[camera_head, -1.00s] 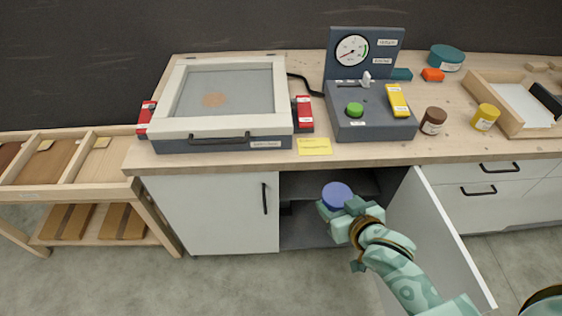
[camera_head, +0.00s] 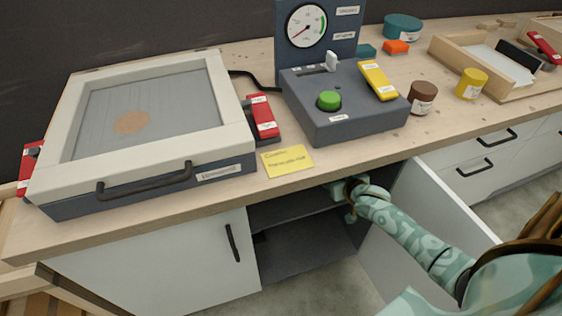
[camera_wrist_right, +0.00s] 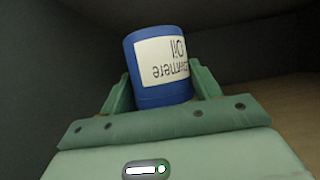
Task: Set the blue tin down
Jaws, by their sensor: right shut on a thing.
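In the head view my right gripper (camera_head: 338,190) reaches into the open cupboard (camera_head: 300,245) under the worktop. The tin is hidden there by the worktop edge. Whether the tin touches a shelf cannot be told. My left gripper is not in view.
The cupboard's open right door (camera_head: 440,215) stands beside my right arm. The worktop (camera_head: 375,150) overhangs the gripper. On it are a glass-lidded frame (camera_head: 150,110), a gauge box (camera_head: 340,120), a brown jar (camera_head: 422,97) and a yellow jar (camera_head: 471,83).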

